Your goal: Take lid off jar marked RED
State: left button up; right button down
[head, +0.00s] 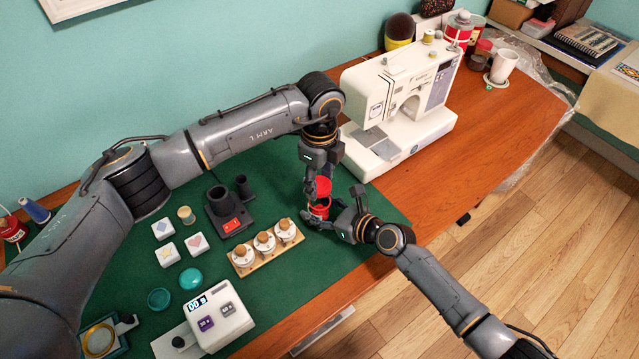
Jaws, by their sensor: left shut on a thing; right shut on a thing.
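The red jar (319,210) is on the green mat in front of the sewing machine, partly hidden by my grippers. My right gripper (326,214), coming in from the right, is shut on the jar's side. My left gripper (316,190) reaches down from above and is shut on a red piece, which looks like the lid (323,186). The lid is above the jar, and a slim gap seems to show between them, but the fingers hide part of it. The word RED is not readable here.
The white sewing machine (400,105) stands close behind. A wooden rack with several white-and-brown knobs (264,243), a dark holder (228,212), teal round pieces (190,278), picture tiles (194,244) and a white scale (218,318) lie to the left. The wooden table (480,140) is clear at right.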

jog(key=shift+c, duration=2.3)
grip_release()
